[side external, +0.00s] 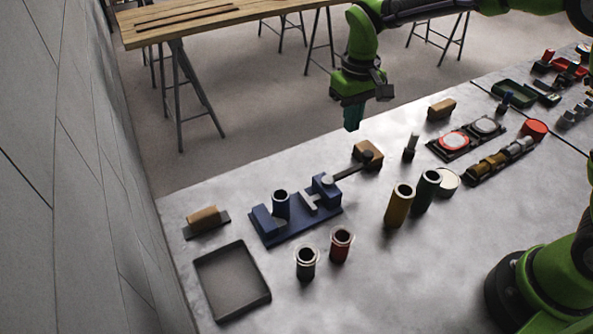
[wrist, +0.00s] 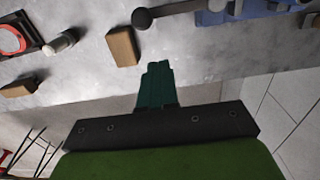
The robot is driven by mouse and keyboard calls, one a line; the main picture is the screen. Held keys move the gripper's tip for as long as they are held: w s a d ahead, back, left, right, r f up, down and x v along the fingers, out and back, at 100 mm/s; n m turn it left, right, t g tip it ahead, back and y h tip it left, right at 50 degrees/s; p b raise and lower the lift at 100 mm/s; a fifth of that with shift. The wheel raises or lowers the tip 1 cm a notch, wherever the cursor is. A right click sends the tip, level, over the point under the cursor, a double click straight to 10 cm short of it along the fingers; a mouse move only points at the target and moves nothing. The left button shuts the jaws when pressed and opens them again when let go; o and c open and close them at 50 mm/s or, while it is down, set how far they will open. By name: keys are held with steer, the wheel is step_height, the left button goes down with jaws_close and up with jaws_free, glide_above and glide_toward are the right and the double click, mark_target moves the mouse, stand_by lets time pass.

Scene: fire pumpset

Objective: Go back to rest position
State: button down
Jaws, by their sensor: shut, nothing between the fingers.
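My gripper (side external: 353,118) hangs above the far edge of the grey table, pointing down, with its teal fingers together and nothing held. It also shows in the wrist view (wrist: 157,68), where the fingers are closed side by side. Below it in the side view, a brown wooden block (side external: 367,152) stands on the table near the far edge, apart from the fingers. A dark lever with a round knob (side external: 345,172) lies between that block and the blue fixture (side external: 296,220). The brown block shows ahead of the fingers in the wrist view (wrist: 122,47).
A black tray (side external: 231,281) sits at the near left. Dark and red cylinders (side external: 341,245) stand nearby, with yellow and green cylinders (side external: 399,205) to their right. A holder with round discs (side external: 466,138) is farther right. A wooden trestle table (side external: 205,20) stands behind, across open floor.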

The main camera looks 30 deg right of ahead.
steer(key=s+d+r+m+t, duration=0.1)
steer(key=s+d+r+t, duration=0.1)
steer(key=s, duration=0.4)
steer(key=s+d+r+m+t+y, duration=0.1)
steer(key=s+d+r+t, duration=0.1)
steer(key=s+r, duration=0.3)
steer(key=s+d+r+m+t+y, duration=0.1)
steer(key=s+d+r+m+t, duration=0.1)
steer(key=s, duration=0.7)
step_height(320, 180, up, 2)
steer(key=shift+s+d+r+t, duration=0.2)
steer(key=shift+d+t, duration=0.4)
steer(key=shift+d, duration=0.3)
